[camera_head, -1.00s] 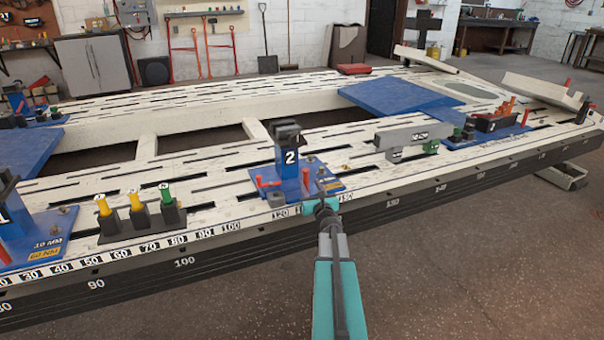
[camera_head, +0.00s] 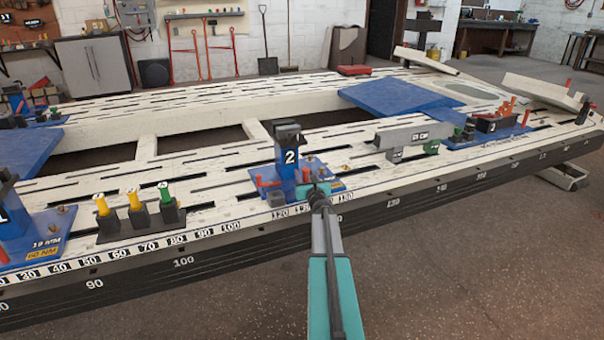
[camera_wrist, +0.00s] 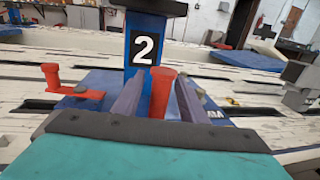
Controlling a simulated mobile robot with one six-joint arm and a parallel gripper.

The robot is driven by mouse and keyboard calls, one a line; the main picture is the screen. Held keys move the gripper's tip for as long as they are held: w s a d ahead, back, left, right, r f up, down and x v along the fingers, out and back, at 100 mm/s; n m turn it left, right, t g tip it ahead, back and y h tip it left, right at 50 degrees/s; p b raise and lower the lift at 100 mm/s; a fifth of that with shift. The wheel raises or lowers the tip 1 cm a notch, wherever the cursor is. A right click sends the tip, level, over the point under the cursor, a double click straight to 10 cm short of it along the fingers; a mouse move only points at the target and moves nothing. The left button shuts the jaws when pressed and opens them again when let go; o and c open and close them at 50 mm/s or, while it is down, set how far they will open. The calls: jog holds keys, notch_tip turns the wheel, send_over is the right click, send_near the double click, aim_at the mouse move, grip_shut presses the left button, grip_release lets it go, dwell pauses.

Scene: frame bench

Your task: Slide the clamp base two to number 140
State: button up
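Clamp base two (camera_head: 284,160) is a blue block with a white 2, a dark clamp head and a blue foot plate, upright on the near bench rail. It stands behind the scale just right of the 100 mark (camera_head: 231,225); the labels beside it are too blurred to read surely. It also shows in the wrist view (camera_wrist: 145,47). My gripper (camera_wrist: 160,88) is at its front right, with two grey fingers apart on either side of an upright red handle (camera_wrist: 161,95). Gaps show beside the handle, and contact is unclear. Another red handle (camera_wrist: 60,80) is at the left.
Clamp base one (camera_head: 15,225) stands far left on the rail. A rack with yellow and green tools (camera_head: 140,215) is left of base two. A grey block (camera_head: 415,135) and another blue base (camera_head: 490,130) stand to the right. Some rail between is free.

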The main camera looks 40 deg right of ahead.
jog(key=shift+x, duration=1.4)
grip_shut()
jog(key=shift+s+a, duration=0.1)
